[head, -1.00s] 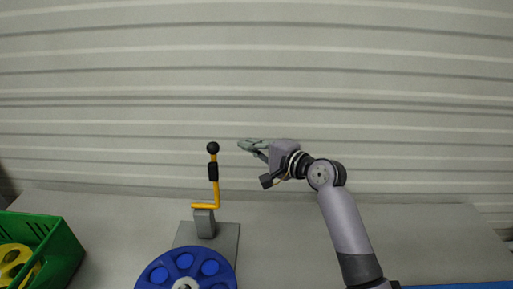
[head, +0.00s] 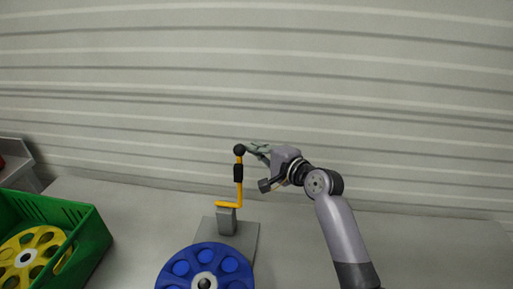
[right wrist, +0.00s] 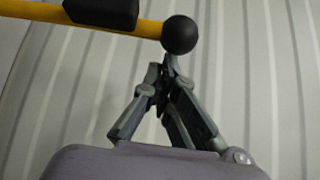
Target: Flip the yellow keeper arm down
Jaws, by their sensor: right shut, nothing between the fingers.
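The yellow keeper arm (head: 239,190) stands upright on a grey post (head: 227,221), with a black sleeve (head: 238,172) and a black ball (head: 239,150) at its top. My right gripper (head: 250,148) is shut and empty, with its fingertips at the ball's right side. In the right wrist view the ball (right wrist: 181,35) is just beyond the shut fingertips (right wrist: 168,62); they look touching or nearly so. The yellow rod (right wrist: 150,28) runs left from the ball there. My left gripper is not in view.
A blue reel (head: 206,270) lies in front of the post, on or by the grey base plate (head: 247,238). A green crate (head: 95,240) with a yellow reel (head: 32,256) stands at the left. The table at right is clear except for my arm. A ribbed wall is behind.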

